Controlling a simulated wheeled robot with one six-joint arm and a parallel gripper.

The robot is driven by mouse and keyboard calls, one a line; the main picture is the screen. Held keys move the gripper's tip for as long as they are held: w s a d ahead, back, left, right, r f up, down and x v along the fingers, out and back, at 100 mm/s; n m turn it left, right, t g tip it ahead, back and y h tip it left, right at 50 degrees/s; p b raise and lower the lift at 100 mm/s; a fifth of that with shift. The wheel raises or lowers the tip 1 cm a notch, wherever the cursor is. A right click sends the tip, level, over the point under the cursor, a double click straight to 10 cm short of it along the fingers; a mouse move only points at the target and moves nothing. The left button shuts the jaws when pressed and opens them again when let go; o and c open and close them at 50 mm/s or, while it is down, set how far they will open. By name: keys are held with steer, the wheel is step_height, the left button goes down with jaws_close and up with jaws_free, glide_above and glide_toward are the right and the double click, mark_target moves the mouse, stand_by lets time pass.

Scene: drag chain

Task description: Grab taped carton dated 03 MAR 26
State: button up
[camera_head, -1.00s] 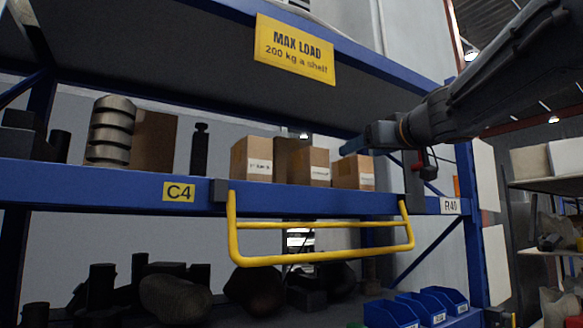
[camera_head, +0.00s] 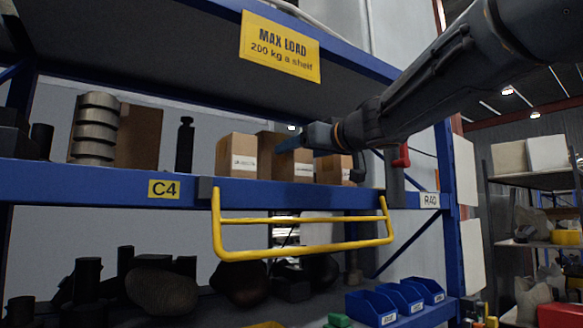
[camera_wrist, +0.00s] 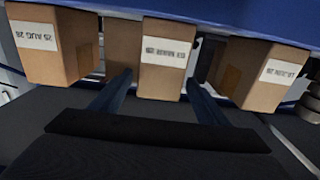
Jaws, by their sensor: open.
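Three brown cartons with white date labels stand in a row on the blue shelf: left (camera_head: 237,146), middle (camera_head: 293,162) and right (camera_head: 333,168). The wrist view is upside down. Its left carton (camera_wrist: 45,65) appears labelled AUG. Its middle carton (camera_wrist: 163,78) has a label too blurred to read surely, and so has its right carton (camera_wrist: 255,90). Darker, tape-like patches show on the sides of the outer two. My gripper (camera_head: 288,143) is open in front of the middle carton, its blue fingers (camera_wrist: 160,98) spread about that carton's width. Contact cannot be told.
An unlabelled brown carton (camera_head: 265,142) stands behind the row. A yellow rail (camera_head: 300,249) hangs off the shelf edge (camera_head: 110,178). A red-handled part (camera_head: 402,156) stands right of the cartons. The upper shelf (camera_head: 200,75) is overhead. A dark cylinder (camera_head: 185,145) stands to the left.

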steer(key=x, duration=0.4)
steer(key=shift+w+r, duration=0.15)
steer(key=shift+c, duration=0.2)
steer(key=c, duration=1.2)
